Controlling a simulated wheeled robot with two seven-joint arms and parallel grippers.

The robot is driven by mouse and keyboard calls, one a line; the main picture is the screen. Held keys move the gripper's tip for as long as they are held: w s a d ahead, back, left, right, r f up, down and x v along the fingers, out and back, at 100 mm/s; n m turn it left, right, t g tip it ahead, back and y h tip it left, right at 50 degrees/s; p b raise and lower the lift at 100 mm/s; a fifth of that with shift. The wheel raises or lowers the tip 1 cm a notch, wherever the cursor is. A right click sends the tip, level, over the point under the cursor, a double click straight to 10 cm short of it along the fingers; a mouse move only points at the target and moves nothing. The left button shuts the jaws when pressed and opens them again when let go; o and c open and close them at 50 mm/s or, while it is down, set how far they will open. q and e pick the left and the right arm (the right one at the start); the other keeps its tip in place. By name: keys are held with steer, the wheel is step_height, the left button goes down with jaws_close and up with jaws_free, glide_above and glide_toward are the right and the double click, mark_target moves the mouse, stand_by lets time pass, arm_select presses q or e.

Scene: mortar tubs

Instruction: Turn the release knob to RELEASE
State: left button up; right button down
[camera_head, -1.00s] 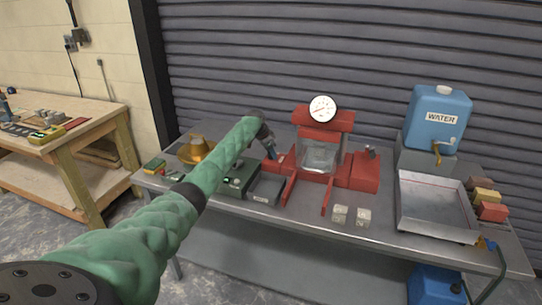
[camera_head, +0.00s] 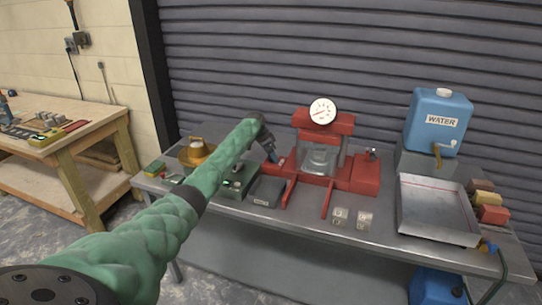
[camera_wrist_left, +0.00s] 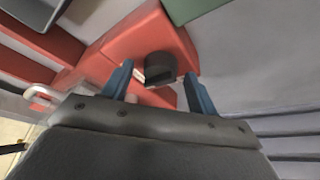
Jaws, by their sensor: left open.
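The red press (camera_head: 318,122) with a round dial gauge (camera_head: 322,110) stands at the middle of the grey bench. In the left wrist view, a dark round knob (camera_wrist_left: 160,66) sits on a red block (camera_wrist_left: 135,45), and I take it to be the release knob. My left gripper (camera_head: 274,157) is at the left side of the press in the head view and covers the knob there. In the wrist view its blue fingers (camera_wrist_left: 157,72) are open, one on each side of the knob, with gaps visible. Contact cannot be told. The knob's marking is not readable. My right gripper is not in view.
A dark green box (camera_head: 238,183) and a grey block (camera_head: 267,191) stand left of the press. A metal tray (camera_head: 437,235) and a blue water container (camera_head: 439,118) are at the right. A wooden workbench (camera_head: 65,150) stands far left.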

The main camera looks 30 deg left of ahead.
arm_select(q)
steer(key=shift+s+a+r, duration=0.1)
steer(key=shift+a+r, duration=0.05)
steer(key=shift+r, duration=0.05)
steer(key=b+v, duration=0.2)
steer(key=v, duration=0.3)
steer(key=shift+s+r, duration=0.15)
steer(key=shift+r, duration=0.2)
steer(key=shift+s+a+r+b, duration=0.2)
steer(key=shift+r+b, duration=0.1)
steer(key=shift+r, duration=0.4)
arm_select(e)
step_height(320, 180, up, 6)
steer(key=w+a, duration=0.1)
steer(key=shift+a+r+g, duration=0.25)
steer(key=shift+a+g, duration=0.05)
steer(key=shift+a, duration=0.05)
